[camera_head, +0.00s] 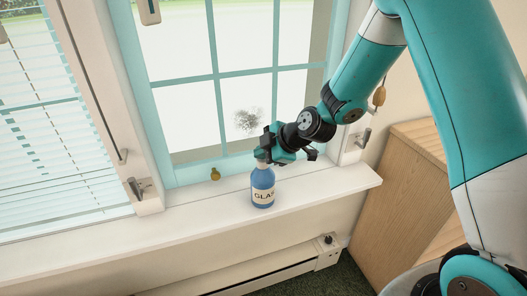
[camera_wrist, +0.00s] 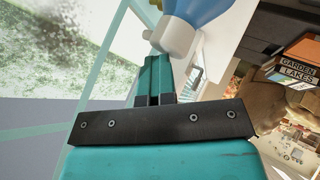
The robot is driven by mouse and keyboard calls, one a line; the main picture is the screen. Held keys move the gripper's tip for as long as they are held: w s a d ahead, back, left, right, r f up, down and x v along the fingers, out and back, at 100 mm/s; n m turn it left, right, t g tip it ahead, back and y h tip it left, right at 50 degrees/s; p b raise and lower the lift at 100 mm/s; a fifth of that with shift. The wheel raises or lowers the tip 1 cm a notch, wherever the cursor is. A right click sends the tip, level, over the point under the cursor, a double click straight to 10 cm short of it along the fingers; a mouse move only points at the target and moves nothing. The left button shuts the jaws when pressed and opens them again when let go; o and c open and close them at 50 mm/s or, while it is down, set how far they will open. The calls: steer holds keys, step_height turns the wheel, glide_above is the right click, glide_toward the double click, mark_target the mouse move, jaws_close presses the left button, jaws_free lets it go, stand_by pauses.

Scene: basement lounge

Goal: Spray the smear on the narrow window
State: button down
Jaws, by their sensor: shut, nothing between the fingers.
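The spray bottle (camera_head: 262,190), blue with a cream label reading "GLAS", stands upright on the white windowsill (camera_head: 330,185). The grey speckled smear (camera_head: 248,120) is on a lower pane of the narrow window (camera_head: 185,115), above and behind the bottle. My gripper (camera_head: 268,148) is at the bottle's top and hides part of its head. In the wrist view the fingers (camera_wrist: 154,80) are shut together with nothing between them, close to the bottle's white nozzle (camera_wrist: 172,38). I cannot tell whether they touch it. The smear also fills the wrist view's upper left (camera_wrist: 60,40).
A small brass knob (camera_head: 215,174) is on the window's lower frame, left of the bottle. Window latches (camera_head: 137,188) flank the frame. A wooden cabinet (camera_head: 395,200) stands right, and a baseboard heater (camera_head: 270,272) runs below. The sill left of the bottle is clear.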

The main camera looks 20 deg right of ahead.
mark_target(264, 161)
steer(key=shift+s+d+f, duration=0.15)
steer(key=shift+s+f, duration=0.25)
steer(key=shift+f, duration=0.2)
steer(key=shift+w+r+p, duration=0.2)
steer(key=shift+r+p, duration=1.5)
steer(key=shift+r, duration=1.5)
